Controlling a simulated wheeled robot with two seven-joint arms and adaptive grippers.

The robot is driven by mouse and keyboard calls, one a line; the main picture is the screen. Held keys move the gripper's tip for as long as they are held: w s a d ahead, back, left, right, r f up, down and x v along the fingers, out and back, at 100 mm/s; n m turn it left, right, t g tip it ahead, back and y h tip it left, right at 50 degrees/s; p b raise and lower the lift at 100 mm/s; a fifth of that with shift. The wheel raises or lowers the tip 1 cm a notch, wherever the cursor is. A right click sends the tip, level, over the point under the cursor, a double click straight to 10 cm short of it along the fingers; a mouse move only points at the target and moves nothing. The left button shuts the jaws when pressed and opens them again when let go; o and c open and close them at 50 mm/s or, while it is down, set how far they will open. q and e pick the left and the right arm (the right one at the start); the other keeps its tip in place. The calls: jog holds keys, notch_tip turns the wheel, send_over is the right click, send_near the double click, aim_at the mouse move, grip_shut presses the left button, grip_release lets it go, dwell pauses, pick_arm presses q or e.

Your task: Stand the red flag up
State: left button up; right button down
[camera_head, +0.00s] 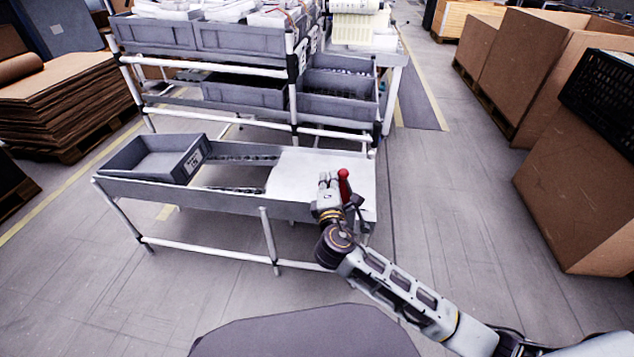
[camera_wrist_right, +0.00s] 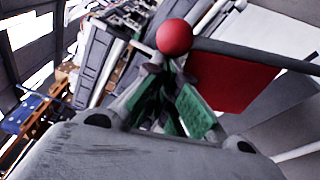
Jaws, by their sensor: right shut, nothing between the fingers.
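The red flag (camera_head: 344,187) shows in the head view as a small red ball and a strip of red at the right side of the white tabletop. In the right wrist view the flag's red cloth (camera_wrist_right: 232,82), its red ball end and a dark pole running to the right edge are visible. My right gripper (camera_head: 328,181) is just left of the flag in the head view. In the right wrist view the right gripper (camera_wrist_right: 165,82) has green finger pads and is shut on nothing, close to the ball. Whether they touch, and the flag's foot, I cannot tell. My left gripper is not in view.
A grey bin (camera_head: 150,160) sits at the left end of the low rack, whose white tabletop (camera_head: 300,172) is mostly clear. A taller rack with grey bins (camera_head: 245,92) stands behind. Large cardboard boxes (camera_head: 580,175) stand at right, with open floor between.

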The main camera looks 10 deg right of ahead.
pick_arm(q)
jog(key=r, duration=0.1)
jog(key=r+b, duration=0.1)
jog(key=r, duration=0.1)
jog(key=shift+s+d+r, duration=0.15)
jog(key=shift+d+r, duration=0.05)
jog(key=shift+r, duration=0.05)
pick_arm(e)
jog(key=s+d+r+m, duration=0.3)
jog(key=d+m, duration=0.1)
jog(key=d, duration=0.5)
jog(key=shift+d+m+t, duration=0.2)
jog(key=shift+m+t, duration=0.1)
jog(key=shift+t, duration=0.1)
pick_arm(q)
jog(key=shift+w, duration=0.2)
pick_arm(e)
jog(key=shift+d, duration=0.1)
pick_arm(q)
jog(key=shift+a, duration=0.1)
pick_arm(e)
jog(key=shift+w+r, duration=0.1)
jog(key=shift+r, duration=0.05)
